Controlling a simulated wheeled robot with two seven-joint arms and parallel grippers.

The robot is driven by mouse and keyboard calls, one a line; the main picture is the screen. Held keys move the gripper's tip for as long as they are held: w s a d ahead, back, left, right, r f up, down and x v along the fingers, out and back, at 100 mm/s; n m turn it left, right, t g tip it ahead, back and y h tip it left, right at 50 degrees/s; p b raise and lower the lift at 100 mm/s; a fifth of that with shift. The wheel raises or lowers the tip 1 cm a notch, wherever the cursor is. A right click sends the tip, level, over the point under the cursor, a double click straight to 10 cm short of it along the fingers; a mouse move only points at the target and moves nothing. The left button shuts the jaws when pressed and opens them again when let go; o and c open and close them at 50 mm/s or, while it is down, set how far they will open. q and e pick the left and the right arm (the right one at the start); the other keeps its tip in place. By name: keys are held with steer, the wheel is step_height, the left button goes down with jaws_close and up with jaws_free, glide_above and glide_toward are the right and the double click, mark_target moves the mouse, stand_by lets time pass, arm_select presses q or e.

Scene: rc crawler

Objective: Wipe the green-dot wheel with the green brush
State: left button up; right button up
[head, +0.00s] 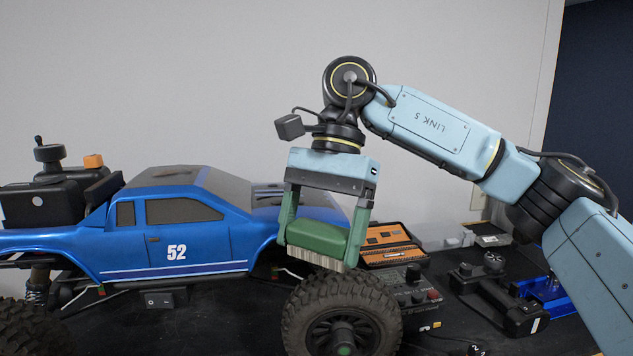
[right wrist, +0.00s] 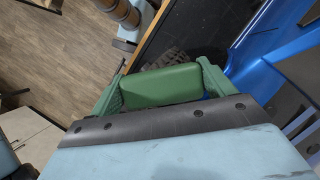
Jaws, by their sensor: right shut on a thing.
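My right gripper (head: 322,228) is shut on the green brush (head: 318,240), which it holds across its two green fingers with pale bristles pointing down. The brush's green back also shows between the fingers in the right wrist view (right wrist: 162,86). The green-dot wheel (head: 341,318) is a black knobby tyre with a green dot at its hub, at the front of the blue crawler (head: 200,240). The bristles are right above the top of its tread; I cannot tell whether they touch. My left gripper is not in view.
Behind and right of the wheel are an orange-and-black case (head: 388,245) and a black control box with knobs (head: 415,295). A black device (head: 497,295) and a blue tray (head: 548,293) stand further right. A second wheel (head: 25,325) is at the left edge.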

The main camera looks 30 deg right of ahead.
step_height(320, 180, up, 2)
steer(key=shift+p, duration=0.55)
steer(key=shift+r+p, duration=1.25)
steer(key=shift+r, duration=0.4)
